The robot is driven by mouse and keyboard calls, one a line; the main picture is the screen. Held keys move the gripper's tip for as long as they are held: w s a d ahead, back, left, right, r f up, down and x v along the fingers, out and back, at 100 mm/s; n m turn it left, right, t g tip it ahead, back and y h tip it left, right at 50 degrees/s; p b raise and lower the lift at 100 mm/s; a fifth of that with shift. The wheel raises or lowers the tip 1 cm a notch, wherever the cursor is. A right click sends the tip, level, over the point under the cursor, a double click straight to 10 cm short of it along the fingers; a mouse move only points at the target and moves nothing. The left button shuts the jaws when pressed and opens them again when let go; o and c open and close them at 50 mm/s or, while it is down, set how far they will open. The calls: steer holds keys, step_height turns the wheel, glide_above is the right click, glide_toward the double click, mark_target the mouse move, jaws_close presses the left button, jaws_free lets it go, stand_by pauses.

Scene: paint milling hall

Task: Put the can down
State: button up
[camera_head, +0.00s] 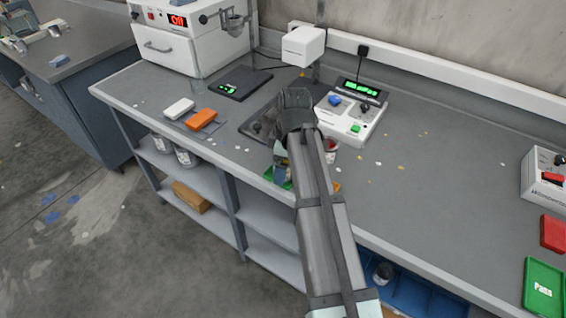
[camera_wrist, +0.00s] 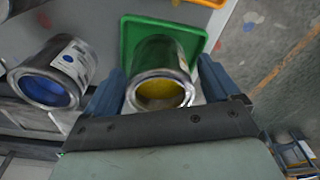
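In the wrist view a metal can with yellow paint inside (camera_wrist: 160,88) is between the two fingers of my gripper (camera_wrist: 162,72). A finger lies close along each side. I cannot tell whether the fingers press on it or stand just clear. A green tray (camera_wrist: 128,46) lies behind and under this can; I cannot tell whether the can rests on it. In the head view my gripper (camera_head: 281,165) is low at the bench's front edge, over the green tray (camera_head: 277,178); my arm hides most of the can there.
A can with blue paint (camera_wrist: 52,88) stands just left of the fingers in the wrist view. On the bench (camera_head: 430,190) are a console with buttons (camera_head: 352,112), a black scale (camera_head: 240,84) and an orange block (camera_head: 202,115). A green "Pass" tray (camera_head: 543,285) lies far right. The right-middle bench is mostly clear.

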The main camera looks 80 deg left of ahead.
step_height(320, 180, up, 12)
steer(key=w, duration=0.1)
steer(key=shift+w+d, duration=0.15)
steer(key=shift+d, duration=0.1)
stand_by(0.5)
steer(key=shift+w+r, duration=0.1)
